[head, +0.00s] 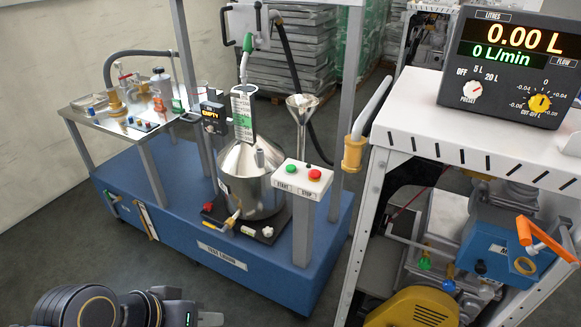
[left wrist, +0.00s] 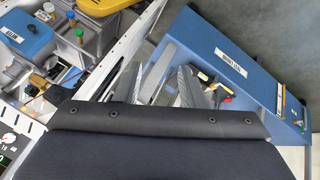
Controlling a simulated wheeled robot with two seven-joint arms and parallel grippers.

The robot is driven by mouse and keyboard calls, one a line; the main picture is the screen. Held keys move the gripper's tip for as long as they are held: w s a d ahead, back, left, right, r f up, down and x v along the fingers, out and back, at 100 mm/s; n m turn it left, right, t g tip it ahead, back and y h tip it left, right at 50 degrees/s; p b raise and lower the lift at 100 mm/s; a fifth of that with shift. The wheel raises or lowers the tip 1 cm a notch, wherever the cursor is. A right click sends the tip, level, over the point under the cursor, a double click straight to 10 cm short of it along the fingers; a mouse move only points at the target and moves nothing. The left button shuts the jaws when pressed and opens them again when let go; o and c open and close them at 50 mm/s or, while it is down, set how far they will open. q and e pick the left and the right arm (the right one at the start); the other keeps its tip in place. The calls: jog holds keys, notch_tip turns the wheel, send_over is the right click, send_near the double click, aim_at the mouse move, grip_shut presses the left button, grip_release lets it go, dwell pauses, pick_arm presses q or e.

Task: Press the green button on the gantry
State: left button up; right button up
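The green button (head: 291,169) is on the left of a white box on a grey post at the front of the gantry (head: 226,253). A red button (head: 315,174) is beside it on the right. Part of my left arm and gripper (head: 210,319) shows at the bottom left in the head view, low in front of the gantry and well apart from the button. The buttons are not discernible there. My right gripper is out of view.
A white cart (head: 412,118) with a flow display (head: 512,62) stands at the right, with a yellow-ended hose (head: 353,154) nearby. Bare floor lies in front.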

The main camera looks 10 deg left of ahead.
pick_arm(q)
grip_shut()
dwell(1.5)
